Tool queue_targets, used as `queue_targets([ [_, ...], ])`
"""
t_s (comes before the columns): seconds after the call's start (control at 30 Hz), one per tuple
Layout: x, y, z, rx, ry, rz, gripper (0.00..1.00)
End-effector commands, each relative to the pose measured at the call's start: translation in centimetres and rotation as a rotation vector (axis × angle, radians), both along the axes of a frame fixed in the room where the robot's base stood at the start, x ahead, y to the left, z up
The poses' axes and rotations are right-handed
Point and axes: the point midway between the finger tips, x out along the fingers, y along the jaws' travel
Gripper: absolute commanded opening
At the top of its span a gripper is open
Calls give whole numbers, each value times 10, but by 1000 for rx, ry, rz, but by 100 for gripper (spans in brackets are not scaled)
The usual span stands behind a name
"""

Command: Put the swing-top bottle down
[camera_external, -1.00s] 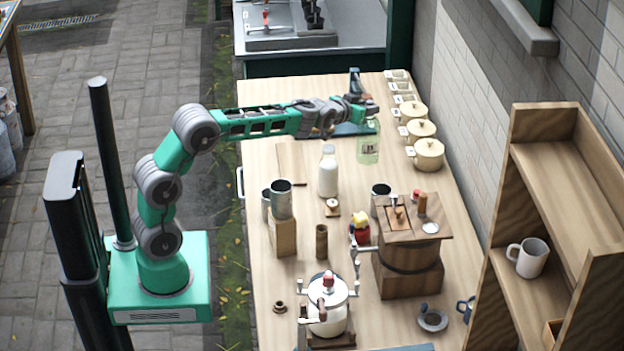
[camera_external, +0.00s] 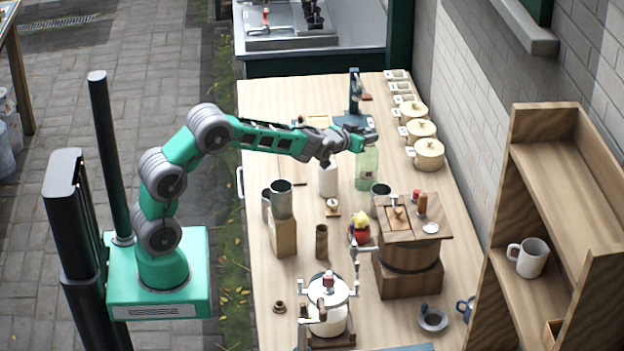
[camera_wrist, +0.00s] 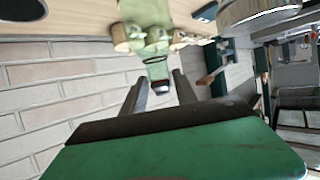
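The swing-top bottle (camera_external: 367,170) is pale green, see-through glass. It hangs upright below my gripper (camera_external: 362,141) over the right part of the bench, behind the dark-topped mug. In the wrist view the bottle (camera_wrist: 150,14) points up the picture, and its neck and stopper lie between the two fingers of my gripper (camera_wrist: 159,90). The fingers are at the neck, and the bottle has travelled with them. I cannot tell whether its base touches the bench.
A milk bottle (camera_external: 328,180) stands left of it, partly behind my arm. A mug (camera_external: 381,189) is close in front. Lidded cream pots (camera_external: 429,154) line the wall side. A blue stand (camera_external: 354,92) is behind.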

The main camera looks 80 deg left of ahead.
Motion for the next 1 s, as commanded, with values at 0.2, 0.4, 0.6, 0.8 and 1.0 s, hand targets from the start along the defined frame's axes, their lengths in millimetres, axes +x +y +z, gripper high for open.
queue_targets([
  [0.2, 0, 0, 1, 0, 0, 0, 53],
  [0.4, 0, 0, 1, 0, 0, 0, 53],
  [0.6, -8, -9, 8, 0, -3, -1, 53],
  [0.8, -40, -41, 25, 2, -3, -2, 53],
  [1.0, -68, -70, 43, 1, -2, -2, 53],
])
